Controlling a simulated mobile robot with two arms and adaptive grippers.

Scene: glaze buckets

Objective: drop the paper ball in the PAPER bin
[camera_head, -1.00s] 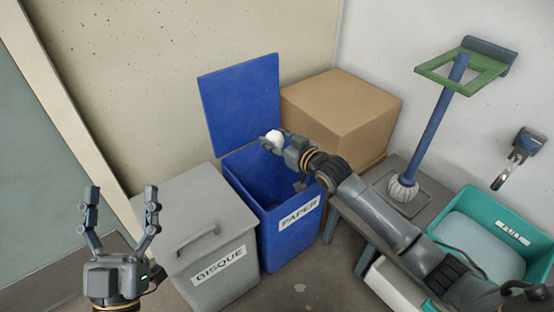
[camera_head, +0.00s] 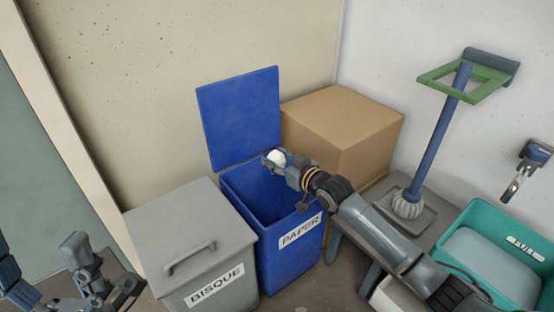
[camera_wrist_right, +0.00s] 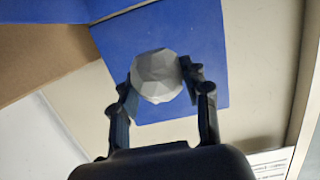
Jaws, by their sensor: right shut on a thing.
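The white paper ball (camera_head: 277,157) is held between the fingers of my right gripper (camera_head: 270,163), which is shut on it. In the head view it is over the open top of the blue PAPER bin (camera_head: 288,262), in front of the raised blue lid (camera_head: 238,115). The right wrist view shows the faceted ball (camera_wrist_right: 157,75) between both fingertips, with the blue lid (camera_wrist_right: 215,60) behind it. My left gripper (camera_head: 40,265) is at the lower left, partly cut off by the frame, its fingers spread apart and nothing seen between them.
A grey BISQUE bin (camera_head: 160,226) with a closed lid stands left of the PAPER bin. A cardboard box (camera_head: 340,120) is behind at the right. The wall is close behind the bins.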

